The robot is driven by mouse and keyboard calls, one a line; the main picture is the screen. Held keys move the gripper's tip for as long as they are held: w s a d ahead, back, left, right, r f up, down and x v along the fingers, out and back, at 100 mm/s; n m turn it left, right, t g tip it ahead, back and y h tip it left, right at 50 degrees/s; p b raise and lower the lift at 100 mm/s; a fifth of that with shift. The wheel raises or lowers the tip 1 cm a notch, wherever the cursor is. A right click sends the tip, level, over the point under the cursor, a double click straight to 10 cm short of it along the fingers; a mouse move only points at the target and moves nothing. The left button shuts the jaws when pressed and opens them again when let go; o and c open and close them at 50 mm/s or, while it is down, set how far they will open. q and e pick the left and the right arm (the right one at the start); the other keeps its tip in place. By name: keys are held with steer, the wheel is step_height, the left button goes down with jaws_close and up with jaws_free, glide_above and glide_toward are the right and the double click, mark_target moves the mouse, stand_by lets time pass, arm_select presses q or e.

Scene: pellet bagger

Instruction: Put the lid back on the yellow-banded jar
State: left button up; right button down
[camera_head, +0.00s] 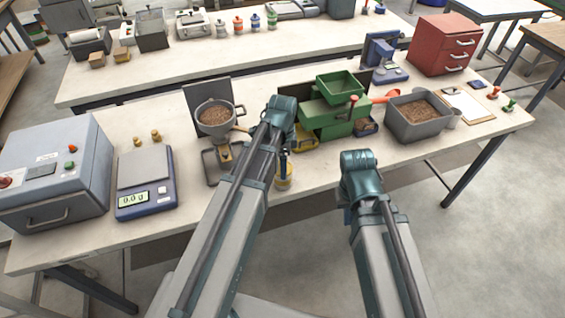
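A small jar with yellow on it (284,183) stands at the front edge of the near table, partly hidden by my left arm. I take it for the yellow-banded jar. The dark end of my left gripper (284,160) shows just above the jar top; its fingers are too small to tell apart, and I cannot tell whether it touches the jar or holds a lid. I cannot make out the lid anywhere. My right gripper (347,203) hangs below its teal wrist in front of the table edge, mostly hidden by the arm; its opening is unclear.
A funnel stand with pellets (215,117) is left of my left arm, beside a scale (145,192) and a grey machine (50,175). A green machine (328,118), a grey pellet bin (391,128) and a clipboard (462,108) are to the right. Several banded jars (238,25) stand on the back table.

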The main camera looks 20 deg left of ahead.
stand_by(0.4)
arm_select(q)
steer(key=o, duration=1.2)
steer(key=shift+r+p, duration=3.55)
jaws_close()
